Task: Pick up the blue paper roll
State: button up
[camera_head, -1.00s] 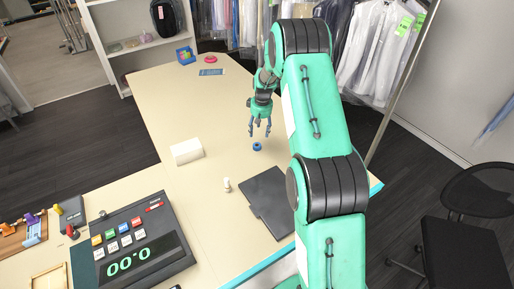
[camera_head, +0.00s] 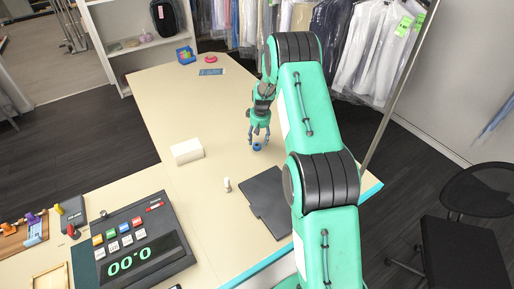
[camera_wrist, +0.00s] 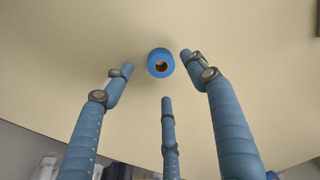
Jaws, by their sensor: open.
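The blue paper roll (camera_head: 257,147) is a small blue ring standing on the beige table. In the wrist view the roll (camera_wrist: 160,62) shows its dark centre hole and a pale inner core. My gripper (camera_head: 259,139) is just above it, pointing down, with its fingers spread. In the wrist view, two fingers of my gripper (camera_wrist: 156,66) reach to the left and right of the roll and a third lies below it in the picture. The fingers look open, with gaps to the roll. Whether the tips are level with the roll is hard to tell.
A white block (camera_head: 187,151), a small white bottle-like item (camera_head: 227,185) and a dark flat panel (camera_head: 267,203) lie on the table (camera_head: 165,100) nearby. A console with a display (camera_head: 135,245) stands at the front left. Garments hang behind.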

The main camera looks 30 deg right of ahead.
aim_at(257, 145)
jog(key=shift+w+f+p, duration=0.2)
jog(key=shift+f, duration=1.05)
jog(key=shift+w+f+p, duration=0.2)
jog(key=shift+f, duration=1)
jog(key=c, duration=1.1)
